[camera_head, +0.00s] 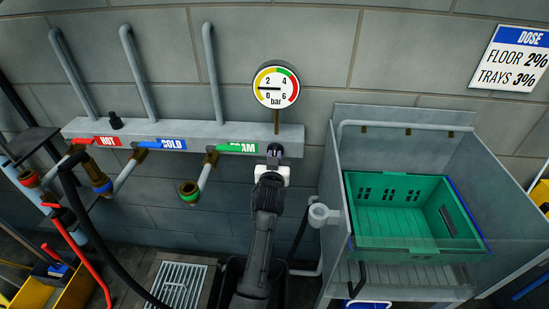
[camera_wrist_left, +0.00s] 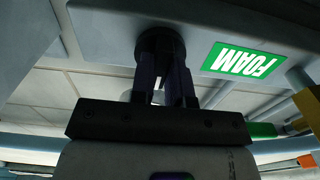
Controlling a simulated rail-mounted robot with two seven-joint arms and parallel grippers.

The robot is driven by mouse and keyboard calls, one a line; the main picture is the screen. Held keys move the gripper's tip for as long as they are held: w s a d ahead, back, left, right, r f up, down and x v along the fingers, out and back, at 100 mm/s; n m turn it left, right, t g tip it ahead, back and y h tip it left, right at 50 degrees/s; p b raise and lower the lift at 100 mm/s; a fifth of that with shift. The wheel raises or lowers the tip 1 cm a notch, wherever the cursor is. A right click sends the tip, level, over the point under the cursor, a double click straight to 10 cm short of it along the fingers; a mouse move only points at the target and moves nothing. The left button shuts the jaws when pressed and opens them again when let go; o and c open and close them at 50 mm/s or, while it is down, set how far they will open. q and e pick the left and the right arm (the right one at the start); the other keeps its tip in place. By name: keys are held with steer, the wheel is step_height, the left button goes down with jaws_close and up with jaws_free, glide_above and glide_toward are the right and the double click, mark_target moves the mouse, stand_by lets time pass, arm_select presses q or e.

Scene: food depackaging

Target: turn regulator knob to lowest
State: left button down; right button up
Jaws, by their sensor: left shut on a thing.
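The regulator knob (camera_head: 275,147) is a small dark knob on the pale manifold bar, below the pressure gauge (camera_head: 275,88). The gauge needle points left, between 0 and 2 bar. My left gripper (camera_head: 273,157) reaches up to the knob from below and is shut on it. My right gripper is not in view.
The manifold bar (camera_head: 190,130) carries HOT, COLD and green FOAM (camera_head: 243,148) valves to the left of the knob. A green crate (camera_head: 395,247) sits in a grey sink to the right. A floor drain (camera_head: 180,284) lies below left.

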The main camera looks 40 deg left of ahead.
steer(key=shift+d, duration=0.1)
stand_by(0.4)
arm_select(q)
steer(key=c, duration=1.1)
jaws_free()
steer(key=shift+s+d+r, duration=0.1)
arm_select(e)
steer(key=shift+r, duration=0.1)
